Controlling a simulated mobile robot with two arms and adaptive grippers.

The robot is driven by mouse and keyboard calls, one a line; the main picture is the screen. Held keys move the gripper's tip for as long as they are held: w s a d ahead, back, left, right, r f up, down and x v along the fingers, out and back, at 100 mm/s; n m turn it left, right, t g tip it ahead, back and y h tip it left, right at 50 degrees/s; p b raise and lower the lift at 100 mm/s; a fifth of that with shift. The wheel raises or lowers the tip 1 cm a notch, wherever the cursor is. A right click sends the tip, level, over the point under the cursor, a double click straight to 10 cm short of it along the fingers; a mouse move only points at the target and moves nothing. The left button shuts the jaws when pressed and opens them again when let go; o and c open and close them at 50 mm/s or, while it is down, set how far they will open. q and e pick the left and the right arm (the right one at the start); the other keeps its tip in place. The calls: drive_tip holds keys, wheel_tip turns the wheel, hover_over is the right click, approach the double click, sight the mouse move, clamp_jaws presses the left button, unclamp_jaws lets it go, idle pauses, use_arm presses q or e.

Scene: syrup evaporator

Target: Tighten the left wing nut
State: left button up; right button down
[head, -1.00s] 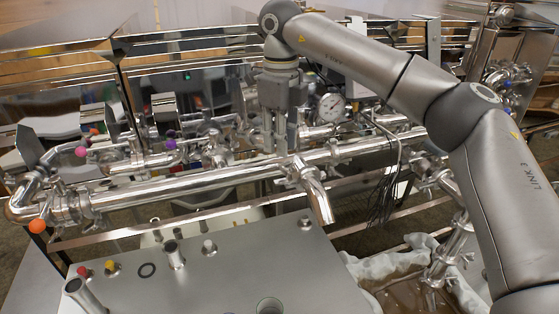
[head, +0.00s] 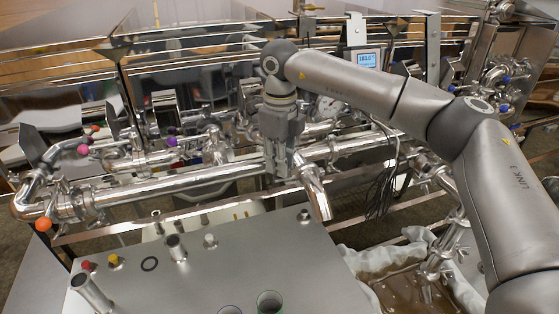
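My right gripper (head: 278,168) points down at the long steel pipe (head: 180,182), near the joint where a short spout (head: 317,196) branches off toward the front. Its fingers overlap the pipe joint in the head view. I cannot tell whether they touch it or how far apart they are. No wing nut can be made out clearly at this joint; the gripper covers part of it. Small wing-shaped clamp parts show on the lower right pipe (head: 440,250), too small to tell apart. My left gripper is not in view.
A steel table (head: 215,265) with upright tubes and red and yellow knobs stands in front. A cloth-lined tub (head: 395,290) of brown liquid is at lower right. A lit display (head: 366,60) stands behind my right arm. Dark cables (head: 381,190) hang right of the spout.

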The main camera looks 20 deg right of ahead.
drive_tip(key=m+b, duration=0.1)
drive_tip(key=m, duration=0.2)
drive_tip(key=shift+w+d+b, duration=0.2)
drive_tip(key=shift+b, duration=0.2)
drive_tip(key=c, duration=1.7)
unclamp_jaws()
wheel_tip(320, 180, up, 12)
drive_tip(key=shift+r, duration=0.1)
